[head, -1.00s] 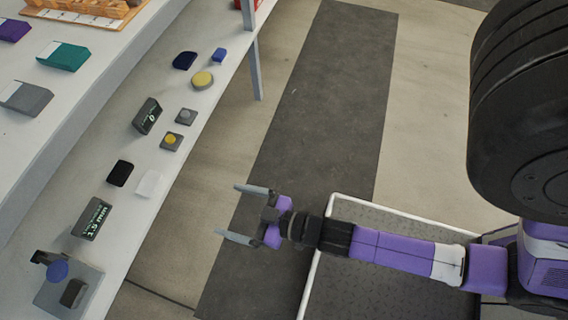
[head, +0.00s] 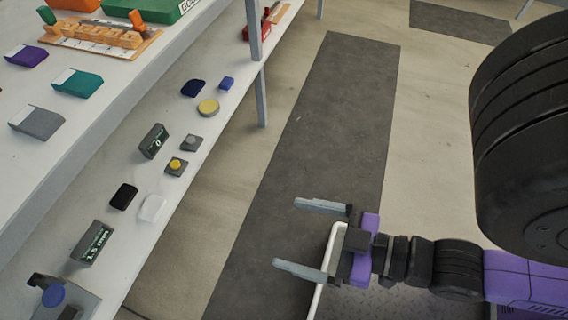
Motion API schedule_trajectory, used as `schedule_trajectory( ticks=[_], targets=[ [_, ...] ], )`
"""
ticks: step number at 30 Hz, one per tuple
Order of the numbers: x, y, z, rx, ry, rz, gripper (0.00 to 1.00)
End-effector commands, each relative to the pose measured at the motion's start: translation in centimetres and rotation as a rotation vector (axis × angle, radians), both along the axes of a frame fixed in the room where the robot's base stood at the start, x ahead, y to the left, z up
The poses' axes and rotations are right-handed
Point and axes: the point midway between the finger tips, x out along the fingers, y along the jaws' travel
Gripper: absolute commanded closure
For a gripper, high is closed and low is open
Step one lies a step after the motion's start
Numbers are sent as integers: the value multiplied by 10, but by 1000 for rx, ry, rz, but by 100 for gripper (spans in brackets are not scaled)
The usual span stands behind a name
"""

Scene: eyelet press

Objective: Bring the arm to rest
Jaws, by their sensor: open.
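My gripper (head: 308,238) is open and empty, its two grey fingers pointing left. It is held over the dark floor mat (head: 325,130), beside the white rail of my base. My purple and black arm reaches in from the right edge, partly below a large black rounded part. The gripper is well apart from the shelf and touches nothing that I can see.
The lower white shelf (head: 150,255) at left holds displays, a button with a yellow top (head: 176,166), a yellow disc (head: 208,107) and a press-like device (head: 62,298). A grey post (head: 262,98) stands at its edge. Floor between shelf and gripper is clear.

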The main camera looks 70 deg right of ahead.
Motion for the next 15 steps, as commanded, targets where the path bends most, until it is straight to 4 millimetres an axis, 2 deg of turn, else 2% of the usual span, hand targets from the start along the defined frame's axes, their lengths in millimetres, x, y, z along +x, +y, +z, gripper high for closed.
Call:
schedule_trajectory(
  ticks=[5,8,15],
  targets=[
    [0,0,20,0,0,0,6],
    [0,0,42,0,0,0,6],
    [0,0,109,0,0,0,6]
  ],
)
